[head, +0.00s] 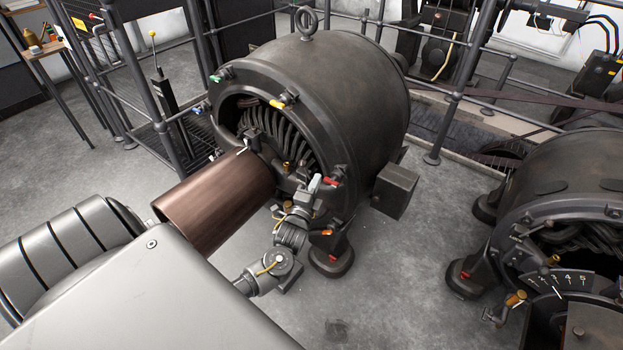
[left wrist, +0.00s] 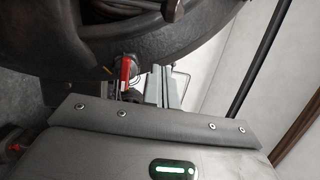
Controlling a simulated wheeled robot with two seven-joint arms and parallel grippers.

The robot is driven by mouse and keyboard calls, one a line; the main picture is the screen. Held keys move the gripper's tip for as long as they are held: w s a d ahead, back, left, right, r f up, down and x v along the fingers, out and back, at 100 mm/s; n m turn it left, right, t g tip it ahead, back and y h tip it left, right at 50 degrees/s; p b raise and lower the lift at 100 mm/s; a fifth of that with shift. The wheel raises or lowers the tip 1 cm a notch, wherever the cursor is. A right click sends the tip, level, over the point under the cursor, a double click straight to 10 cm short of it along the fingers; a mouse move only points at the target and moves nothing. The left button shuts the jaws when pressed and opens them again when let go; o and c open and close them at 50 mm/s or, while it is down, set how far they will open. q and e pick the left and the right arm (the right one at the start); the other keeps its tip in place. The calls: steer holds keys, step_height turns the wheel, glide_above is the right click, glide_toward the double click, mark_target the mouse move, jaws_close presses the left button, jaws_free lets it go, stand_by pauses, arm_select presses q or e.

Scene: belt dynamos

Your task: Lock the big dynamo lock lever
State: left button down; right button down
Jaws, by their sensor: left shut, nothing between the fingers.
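The big dynamo (head: 345,80) stands in the middle of the head view, with a copper-brown cylinder (head: 225,200) at its open front. A red-handled lever (head: 330,181) sits on the lower right of its front rim. It also shows in the left wrist view (left wrist: 126,70). I cannot tell whether this is the lock lever or if it is locked. My left gripper (head: 315,184) is shut and empty at the rim, just left of the red handle. Its fingers (left wrist: 158,86) appear close beside the handle; contact is unclear. My right gripper is out of view.
Green (head: 215,79) and yellow (head: 277,104) handles sit higher on the rim. An orange-tipped part (head: 327,232) is below. A smaller dynamo (head: 575,175) with a numbered dial stands at right. Railings (head: 160,90) enclose the back left. The floor between the dynamos is clear.

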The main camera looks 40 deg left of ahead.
arm_select(q)
steer(key=w+a, duration=0.2)
steer(key=a, duration=0.1)
steer(key=w+a, duration=0.1)
steer(key=a, duration=0.1)
steer(key=shift+w+r, duration=0.1)
steer(key=shift+r, duration=0.1)
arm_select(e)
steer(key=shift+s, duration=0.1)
arm_select(q)
steer(key=shift+d, duration=0.1)
